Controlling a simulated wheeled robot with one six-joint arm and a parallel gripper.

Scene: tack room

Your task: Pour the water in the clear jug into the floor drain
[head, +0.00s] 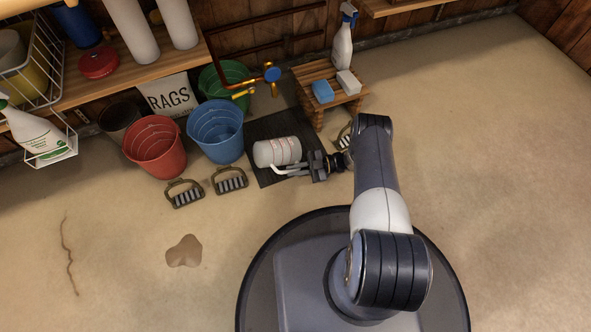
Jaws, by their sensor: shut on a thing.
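The jug (277,152) is a whitish, see-through cylinder with red marks and a pale handle. It appears tipped well over on its side above the black mat (263,126). My gripper (310,164) is shut on the jug at its handle side, to the right. I cannot tell whether the jug touches the mat, or how much water is in it. Slatted metal pieces with curved dark frames lie on the floor, one (185,194) at left, one (230,181) nearer the jug, and another partly hidden behind my arm. I cannot make out a floor drain for certain.
A blue bucket (216,132), a red bucket (154,147) and a green bucket (225,84) stand left of the jug. A small wooden stool (314,105) with sponges and a spray bottle (343,42) stands behind. A brown stain (184,251) marks the floor. The right floor is clear.

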